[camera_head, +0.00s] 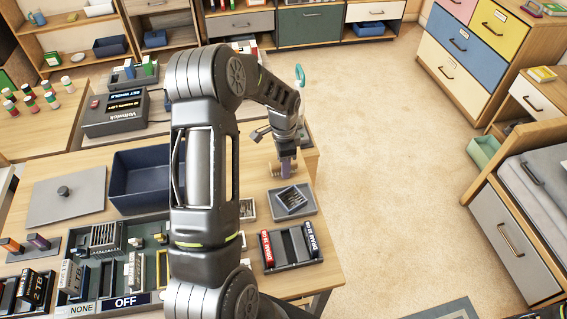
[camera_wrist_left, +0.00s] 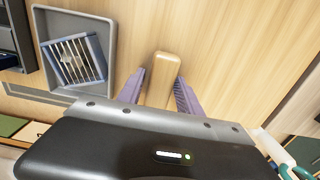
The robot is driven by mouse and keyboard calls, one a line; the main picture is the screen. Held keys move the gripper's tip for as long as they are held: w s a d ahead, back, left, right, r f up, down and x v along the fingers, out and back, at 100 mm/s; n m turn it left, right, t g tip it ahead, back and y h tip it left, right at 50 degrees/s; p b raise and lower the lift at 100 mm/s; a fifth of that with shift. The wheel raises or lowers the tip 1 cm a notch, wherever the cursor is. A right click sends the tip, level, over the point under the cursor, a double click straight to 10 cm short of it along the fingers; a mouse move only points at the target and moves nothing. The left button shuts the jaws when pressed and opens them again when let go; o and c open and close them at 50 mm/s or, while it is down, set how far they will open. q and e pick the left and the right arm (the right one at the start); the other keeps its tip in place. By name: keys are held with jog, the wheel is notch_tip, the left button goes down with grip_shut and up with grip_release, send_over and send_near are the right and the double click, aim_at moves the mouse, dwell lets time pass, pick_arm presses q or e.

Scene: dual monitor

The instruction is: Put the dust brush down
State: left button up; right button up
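The dust brush (camera_wrist_left: 166,72) shows in the left wrist view as a light wooden block-like piece between my gripper's purple fingers. Its bristles are hidden. My left gripper (camera_head: 287,170) is low over the right edge of the wooden table (camera_head: 262,181) in the head view. In the left wrist view my left gripper (camera_wrist_left: 160,84) has one finger on each side of the brush, very close to it. I cannot tell whether they press on it, or whether the brush touches the table. My right gripper is not in view.
A grey tray (camera_head: 311,209) with a slatted part stands just in front of the gripper. A dark rack (camera_head: 290,264) with red and black cartridges is nearer. A navy bin (camera_head: 145,202) stands left of my arm. A teal-handled object (camera_head: 300,77) is behind. Open floor lies right.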

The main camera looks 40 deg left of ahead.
pick_arm(q)
jog(key=shift+o, duration=0.9)
jog(key=shift+r, duration=0.15)
notch_tip(320, 180, up, 12)
jog(key=b, duration=0.1)
jog(key=shift+b, duration=0.35)
jog(key=shift+r, duration=0.1)
